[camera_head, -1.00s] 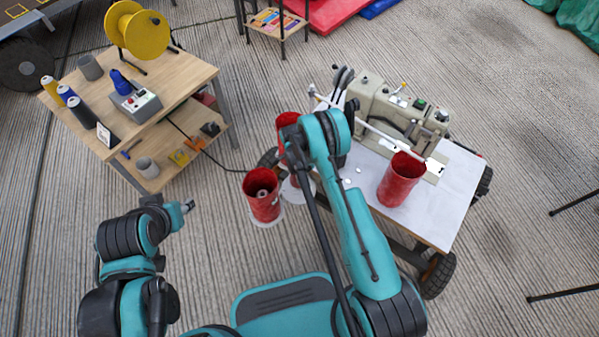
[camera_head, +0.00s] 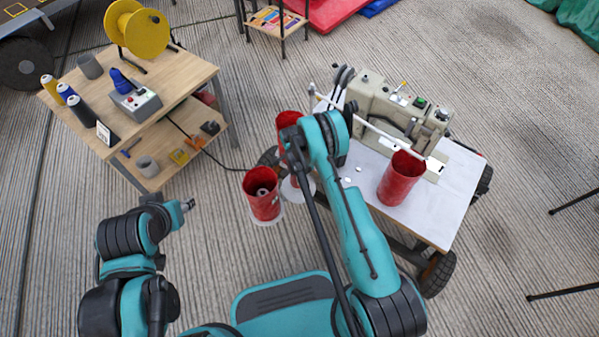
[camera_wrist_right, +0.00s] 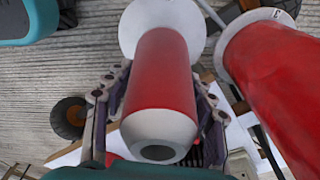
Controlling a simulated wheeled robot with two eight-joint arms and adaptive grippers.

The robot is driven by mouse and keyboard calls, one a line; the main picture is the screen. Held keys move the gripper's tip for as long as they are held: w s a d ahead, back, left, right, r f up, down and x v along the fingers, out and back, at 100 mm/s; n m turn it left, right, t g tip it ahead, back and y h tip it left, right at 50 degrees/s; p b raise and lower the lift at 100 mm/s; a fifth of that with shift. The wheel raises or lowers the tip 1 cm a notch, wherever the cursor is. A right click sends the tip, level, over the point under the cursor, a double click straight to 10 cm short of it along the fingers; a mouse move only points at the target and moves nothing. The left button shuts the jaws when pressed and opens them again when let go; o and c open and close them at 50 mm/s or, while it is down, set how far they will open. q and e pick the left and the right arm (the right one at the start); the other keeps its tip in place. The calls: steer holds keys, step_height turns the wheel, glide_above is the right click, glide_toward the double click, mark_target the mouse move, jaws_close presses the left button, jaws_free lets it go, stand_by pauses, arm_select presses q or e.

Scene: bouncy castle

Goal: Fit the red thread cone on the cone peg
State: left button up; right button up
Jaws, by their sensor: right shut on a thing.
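In the right wrist view my right gripper (camera_wrist_right: 156,100) is shut on the red thread cone (camera_wrist_right: 165,78). The cone's pale, holed nose faces the camera. A white disc (camera_wrist_right: 140,30) shows at its far end; I cannot tell whether they touch or whether a peg is inside the cone. In the head view my right arm hides the right gripper and most of this spot; a white disc (camera_head: 291,192) shows partly under the arm. My left gripper (camera_head: 186,205) is away to the left, too small to tell open from shut.
A red cylinder (camera_head: 264,205) with a grey centre stands close to my right arm, on a white disc. Another red one (camera_head: 287,120) is partly behind the arm; a hollow red one (camera_head: 400,185) stands on the white table (camera_head: 450,205) before the sewing machine (camera_head: 380,105). A wooden bench (camera_head: 165,90) is left.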

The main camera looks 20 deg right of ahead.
steer(key=shift+f, duration=1.7)
stand_by(0.6)
steer(key=shift+r+p, duration=1.05)
steer(key=shift+r, duration=2.1)
steer(key=shift+b, duration=0.4)
steer(key=shift+f+b, duration=0.65)
steer(key=shift+f, duration=0.1)
steer(key=shift+f, duration=1.05)
stand_by(0.4)
